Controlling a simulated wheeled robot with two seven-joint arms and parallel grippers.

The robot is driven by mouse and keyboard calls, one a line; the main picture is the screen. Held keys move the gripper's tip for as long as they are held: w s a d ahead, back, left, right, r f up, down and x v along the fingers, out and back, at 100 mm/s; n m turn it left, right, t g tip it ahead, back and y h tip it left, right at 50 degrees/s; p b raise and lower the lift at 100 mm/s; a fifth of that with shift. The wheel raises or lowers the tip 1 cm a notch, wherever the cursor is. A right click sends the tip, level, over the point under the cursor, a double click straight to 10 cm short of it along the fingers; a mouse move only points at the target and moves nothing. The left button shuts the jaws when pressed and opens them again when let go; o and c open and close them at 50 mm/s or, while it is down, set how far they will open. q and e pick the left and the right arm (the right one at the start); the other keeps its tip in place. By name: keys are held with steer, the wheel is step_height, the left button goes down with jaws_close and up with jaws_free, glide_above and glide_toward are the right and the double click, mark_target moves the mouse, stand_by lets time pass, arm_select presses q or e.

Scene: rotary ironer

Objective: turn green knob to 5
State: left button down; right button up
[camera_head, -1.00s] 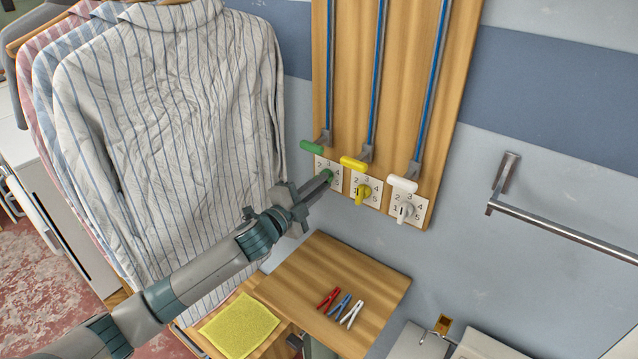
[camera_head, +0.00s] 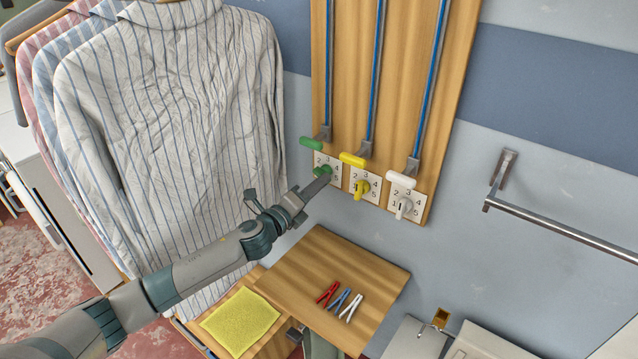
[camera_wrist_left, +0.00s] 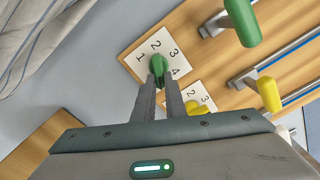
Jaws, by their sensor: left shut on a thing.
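The green knob (camera_wrist_left: 157,66) sits on a white dial plate (camera_wrist_left: 178,60) where 1, 2, 3 and 4 show in the left wrist view. My left gripper (camera_head: 319,182) is shut on the green knob, with its fingers (camera_wrist_left: 160,86) on either side of the knob's near end. In the head view the gripper partly hides the plate and knob (camera_head: 325,170). The 5 is hidden in the wrist view. I cannot tell exactly which number the knob points to. My right gripper is not in view.
Right of the green dial are a yellow knob (camera_head: 361,189) and a white knob (camera_head: 404,206). Green (camera_head: 311,143), yellow (camera_head: 352,159) and white (camera_head: 402,180) handles stick out just above the dials. Striped shirts (camera_head: 170,130) hang at left. Below is a wooden shelf (camera_head: 320,270) with clothespins.

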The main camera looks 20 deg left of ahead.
arm_select(q)
steer(key=shift+f+m, duration=0.1)
steer(key=shift+m, duration=0.2)
steer(key=c, duration=1.8)
jaws_free()
steer(key=shift+s, duration=0.1)
steer(key=b+v, duration=0.5)
steer(key=v, duration=1.2)
